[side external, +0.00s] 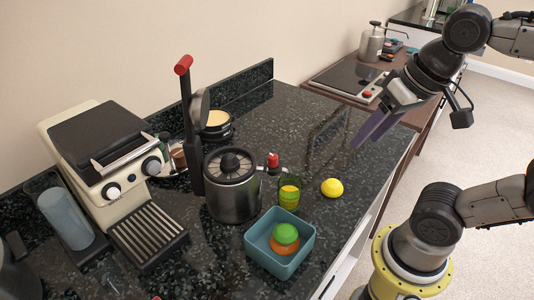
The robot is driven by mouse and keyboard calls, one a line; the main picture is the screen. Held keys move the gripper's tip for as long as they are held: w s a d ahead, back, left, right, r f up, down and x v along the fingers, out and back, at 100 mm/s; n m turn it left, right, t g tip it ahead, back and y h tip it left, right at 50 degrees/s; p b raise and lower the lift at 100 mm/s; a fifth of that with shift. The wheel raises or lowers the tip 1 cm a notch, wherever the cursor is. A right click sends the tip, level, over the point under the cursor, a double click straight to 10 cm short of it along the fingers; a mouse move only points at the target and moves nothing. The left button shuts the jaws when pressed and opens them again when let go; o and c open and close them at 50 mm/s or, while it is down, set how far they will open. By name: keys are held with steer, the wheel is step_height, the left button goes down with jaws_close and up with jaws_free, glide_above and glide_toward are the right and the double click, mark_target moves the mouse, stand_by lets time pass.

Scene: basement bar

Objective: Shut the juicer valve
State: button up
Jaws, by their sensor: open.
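The juicer (232,186) stands on the dark counter. It has a round metal body, a dark ribbed top and an upright black lever (190,115) with a red end. A small red-tipped valve (273,161) sticks out on its right side; whether it is open or shut I cannot tell. My gripper (372,129) is open and empty, pointing down-left above the counter's right part, well to the right of the valve and apart from it.
A glass (289,192) stands near the valve, with a lemon (332,187) to its right. A teal bin (290,263) holds green and orange items in front. A cream machine (105,155) stands left.

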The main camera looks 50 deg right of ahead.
steer(key=w+a+r+m+g, duration=0.3)
steer(key=w+r+m, duration=0.1)
steer(key=w+r, duration=0.35)
steer(key=g, duration=0.2)
glide_above(273, 156)
step_height(273, 156, down, 14)
jaws_close()
